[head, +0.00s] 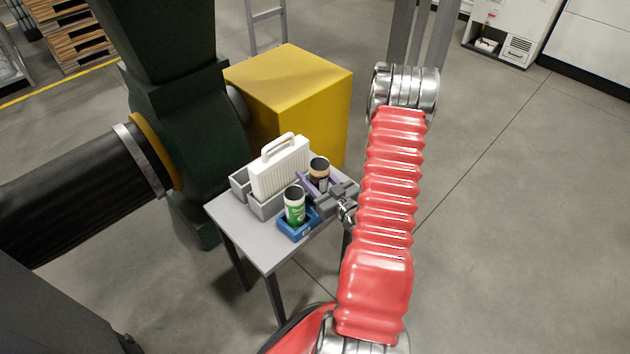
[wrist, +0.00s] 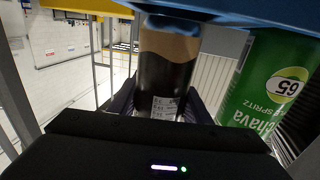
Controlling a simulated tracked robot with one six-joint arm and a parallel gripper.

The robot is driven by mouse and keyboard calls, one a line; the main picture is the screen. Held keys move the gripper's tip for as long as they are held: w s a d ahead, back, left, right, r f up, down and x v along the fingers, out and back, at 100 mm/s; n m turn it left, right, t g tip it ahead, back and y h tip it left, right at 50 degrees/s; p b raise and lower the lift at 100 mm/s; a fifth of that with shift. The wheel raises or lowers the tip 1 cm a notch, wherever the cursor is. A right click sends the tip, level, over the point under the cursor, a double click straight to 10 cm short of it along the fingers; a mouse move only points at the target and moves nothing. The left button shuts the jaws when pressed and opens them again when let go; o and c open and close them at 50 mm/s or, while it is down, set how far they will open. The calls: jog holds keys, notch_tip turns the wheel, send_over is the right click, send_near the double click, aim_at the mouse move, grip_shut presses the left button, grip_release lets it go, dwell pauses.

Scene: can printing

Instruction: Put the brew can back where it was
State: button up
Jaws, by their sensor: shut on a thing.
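The brew can (head: 319,167), dark with a tan band, is upright at the right side of the small grey table. In the wrist view the can (wrist: 167,78) fills the space between my fingers. My gripper (head: 315,182), with purple fingers, is shut on it. I cannot tell whether its base touches anything; the gripper hides its lower part. A blue holder (head: 298,233) at the table's front carries a green and white can (head: 294,207). The green can (wrist: 265,85) also shows close beside the brew can in the wrist view.
A grey caddy (head: 266,208) with a white handled, ribbed piece (head: 281,168) stands left of the brew can. A yellow box (head: 290,90) is behind the table (head: 240,231). A large dark green machine (head: 190,130) stands close on the left. Open floor lies to the right.

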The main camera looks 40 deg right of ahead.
jog(key=shift+f, duration=1.85)
jog(key=o, duration=1.1)
jog(key=shift+f, duration=0.1)
jog(key=shift+c, duration=0.2)
jog(key=s+a, duration=0.1)
jog(key=s, duration=1.1)
jog(key=shift+a, duration=0.3)
jog(key=shift+s, duration=0.1)
